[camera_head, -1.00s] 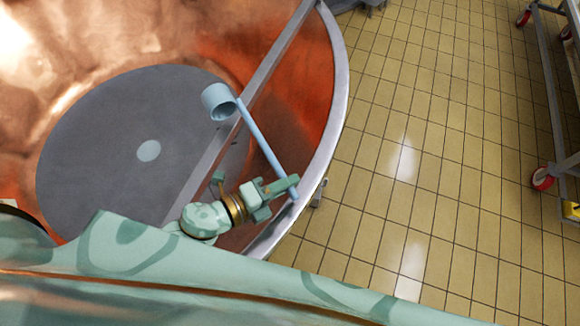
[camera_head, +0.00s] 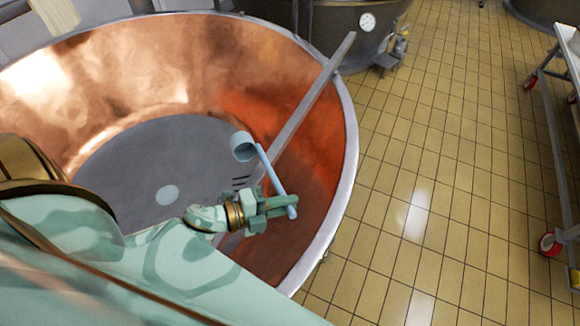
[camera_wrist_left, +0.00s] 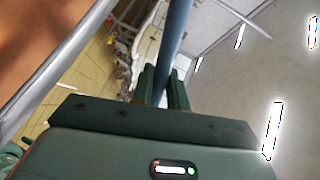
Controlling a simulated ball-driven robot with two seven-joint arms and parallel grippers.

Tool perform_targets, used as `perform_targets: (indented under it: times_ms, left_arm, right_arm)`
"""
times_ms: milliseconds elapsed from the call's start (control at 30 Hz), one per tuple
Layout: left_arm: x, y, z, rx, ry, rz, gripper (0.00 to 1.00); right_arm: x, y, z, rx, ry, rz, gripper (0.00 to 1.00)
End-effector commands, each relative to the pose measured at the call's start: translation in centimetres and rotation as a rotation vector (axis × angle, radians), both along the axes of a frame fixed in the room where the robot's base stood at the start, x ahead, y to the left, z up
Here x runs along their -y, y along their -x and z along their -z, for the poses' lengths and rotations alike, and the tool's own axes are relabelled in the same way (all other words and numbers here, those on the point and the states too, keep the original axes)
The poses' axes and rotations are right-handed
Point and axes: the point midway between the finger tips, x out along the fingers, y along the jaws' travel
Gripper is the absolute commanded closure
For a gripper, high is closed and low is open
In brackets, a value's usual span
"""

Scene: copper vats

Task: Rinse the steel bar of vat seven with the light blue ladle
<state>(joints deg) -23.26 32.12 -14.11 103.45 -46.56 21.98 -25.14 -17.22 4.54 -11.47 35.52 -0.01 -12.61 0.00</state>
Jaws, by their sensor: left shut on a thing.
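The light blue ladle (camera_head: 268,170) is held by its handle in my left gripper (camera_head: 284,203), its cup up and to the left over the copper vat (camera_head: 190,62). In the left wrist view, the ladle's handle (camera_wrist_left: 174,40) runs up between the fingers of my left gripper (camera_wrist_left: 166,88). The steel bar (camera_head: 308,103) crosses the vat from its upper right rim, passing behind the ladle and my gripper. The ladle appears apart from the bar, but the gap is hard to judge. No vat number is readable. My right gripper is not in view.
The vat's steel rim (camera_head: 352,150) curves around the right side. Yellow floor tiles (camera_head: 440,160) lie open to the right. A wheeled metal rack (camera_head: 560,130) stands at the far right. Another vat with a gauge (camera_head: 367,22) is behind.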

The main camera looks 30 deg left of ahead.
Motion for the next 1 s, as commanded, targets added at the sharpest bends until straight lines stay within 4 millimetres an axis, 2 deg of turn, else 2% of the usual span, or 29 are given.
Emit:
perform_targets:
  times_ms: [33, 100, 400, 700, 1000]
  left_arm:
    - [-0.9, -0.7, -2.1, -0.023, 0.035, 0.002, 1.00]
    - [-2.0, -1.5, -3.7, -0.070, 0.101, 0.001, 1.00]
    - [-6.9, -4.8, -10.0, -0.272, 0.381, -0.001, 1.00]
    - [-11.7, -8.2, -16.5, -0.471, 0.662, -0.003, 1.00]
    - [-16.4, -11.4, -22.8, -0.663, 0.933, -0.004, 1.00]
  right_arm:
    - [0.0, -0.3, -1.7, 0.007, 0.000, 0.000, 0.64]
    - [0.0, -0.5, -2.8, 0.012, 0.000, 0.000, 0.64]
    - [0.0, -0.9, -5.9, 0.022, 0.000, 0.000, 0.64]
    - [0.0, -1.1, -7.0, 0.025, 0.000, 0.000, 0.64]
    - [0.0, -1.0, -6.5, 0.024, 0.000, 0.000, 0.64]
